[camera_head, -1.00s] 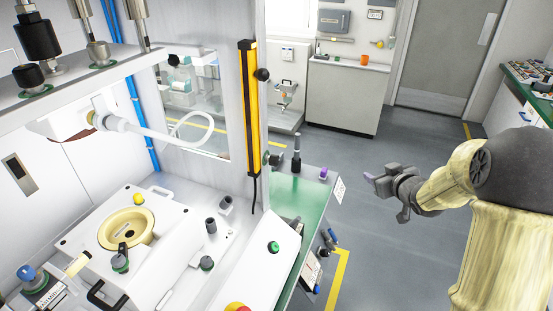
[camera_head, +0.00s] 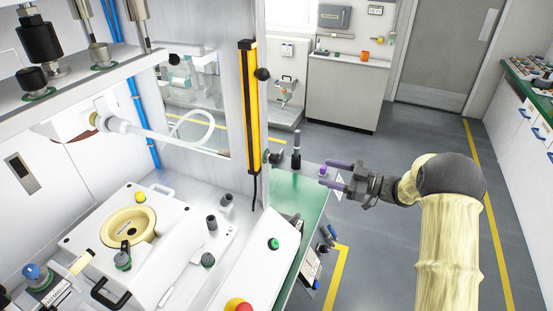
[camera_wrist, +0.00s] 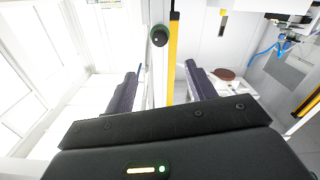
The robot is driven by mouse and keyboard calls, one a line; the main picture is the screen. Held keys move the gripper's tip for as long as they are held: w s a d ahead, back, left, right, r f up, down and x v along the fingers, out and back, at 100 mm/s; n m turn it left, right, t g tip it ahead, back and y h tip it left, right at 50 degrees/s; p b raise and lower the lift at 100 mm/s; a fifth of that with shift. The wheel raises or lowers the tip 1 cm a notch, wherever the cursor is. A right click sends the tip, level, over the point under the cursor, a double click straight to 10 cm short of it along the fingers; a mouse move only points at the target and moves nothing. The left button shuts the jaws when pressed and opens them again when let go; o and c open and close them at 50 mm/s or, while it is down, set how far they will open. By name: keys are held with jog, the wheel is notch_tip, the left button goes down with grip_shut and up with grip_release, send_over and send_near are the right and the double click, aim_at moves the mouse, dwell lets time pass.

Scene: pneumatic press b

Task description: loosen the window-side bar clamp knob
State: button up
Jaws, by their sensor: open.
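A tall yellow bar with black ends (camera_head: 248,110) stands upright on the press frame's edge. A black round clamp knob (camera_head: 262,74) sticks out from its upper right side. In the wrist view a dark knob with a green rim (camera_wrist: 159,36) shows beside a yellow bar (camera_wrist: 174,60), beyond and above the fingertips. I cannot tell from a label which bar is the window-side one. My gripper (camera_head: 323,173) is open, right of and below the black knob, clear of it. In the wrist view the space between my fingers (camera_wrist: 162,75) is empty.
Another yellow bar (camera_wrist: 309,101) shows at the wrist view's right edge. The floor to the right is open.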

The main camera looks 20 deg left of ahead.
aim_at(278, 160)
jog(key=a+p, duration=0.2)
jog(key=a, duration=0.3)
jog(key=w+a+p, duration=0.1)
jog(key=a+p, duration=0.1)
jog(key=a, duration=0.4)
jog(key=a+p, duration=0.2)
jog(key=a, duration=0.4)
jog(key=shift+w+a, duration=0.15)
jog(key=shift+w, duration=0.05)
jog(key=shift+c, duration=0.3)
jog(key=c, duration=0.9)
jog(key=shift+f+n+b, duration=0.15)
jog(key=shift+n+b, duration=0.25)
jog(key=shift+b, duration=0.45)
